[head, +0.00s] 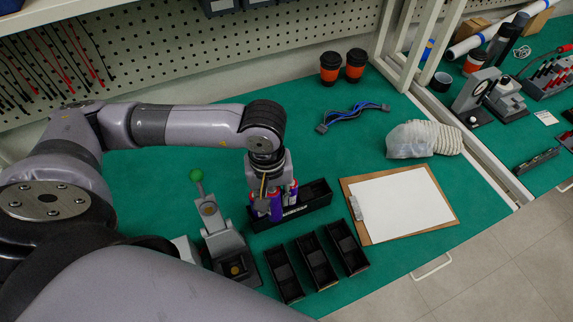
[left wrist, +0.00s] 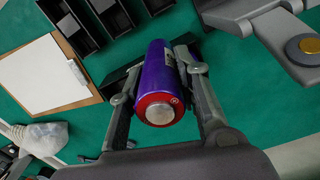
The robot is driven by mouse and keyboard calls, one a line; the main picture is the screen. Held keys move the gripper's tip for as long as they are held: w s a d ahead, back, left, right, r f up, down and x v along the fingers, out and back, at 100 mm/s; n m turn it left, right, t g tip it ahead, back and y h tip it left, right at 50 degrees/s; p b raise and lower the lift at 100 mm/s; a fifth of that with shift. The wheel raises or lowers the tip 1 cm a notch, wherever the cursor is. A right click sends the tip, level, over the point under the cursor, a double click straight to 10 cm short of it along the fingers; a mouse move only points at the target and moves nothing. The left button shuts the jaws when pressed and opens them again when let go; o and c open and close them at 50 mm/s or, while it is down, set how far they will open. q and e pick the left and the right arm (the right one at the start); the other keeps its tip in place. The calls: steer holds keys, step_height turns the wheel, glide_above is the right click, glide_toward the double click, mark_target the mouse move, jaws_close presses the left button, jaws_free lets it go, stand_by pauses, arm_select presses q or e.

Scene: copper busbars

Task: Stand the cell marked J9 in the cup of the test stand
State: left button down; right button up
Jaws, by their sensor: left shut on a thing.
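My left gripper (head: 268,205) is shut on a purple cell with a red end (left wrist: 160,85), at the black holder (head: 318,195). The wrist view shows the cell between both fingers, its round metal end facing the camera. I cannot read a J9 mark on it. In the head view, purple, red and white cell parts (head: 291,191) show at the gripper, partly hidden by it. The grey test stand (head: 226,243) with a green ball-topped lever is just left of the gripper. Its cup (head: 237,268) looks empty, with a gold disc, also seen in the wrist view (left wrist: 303,48). My right gripper is out of view.
Several black trays (head: 316,262) stand in front of the holder. A clipboard (head: 435,220) lies to the right. Blue cables (head: 352,115), two orange-black cups (head: 330,68) and a ribbed hose (head: 445,137) are farther back. The green mat between is clear.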

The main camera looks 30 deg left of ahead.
arm_select(q)
steer(key=s+a+f+n+p, duration=0.4)
steer(key=s+f+n+p, duration=0.2)
steer(key=s+n, duration=0.7)
steer(key=shift+s+a+f+n, duration=0.2)
steer(key=shift+s+f+n, duration=0.25)
steer(key=shift+f, duration=0.55)
steer(key=shift+f+b, duration=1.3)
steer(key=shift+f, duration=0.2)
steer(key=shift+f, duration=0.15)
steer(key=shift+b, duration=0.3)
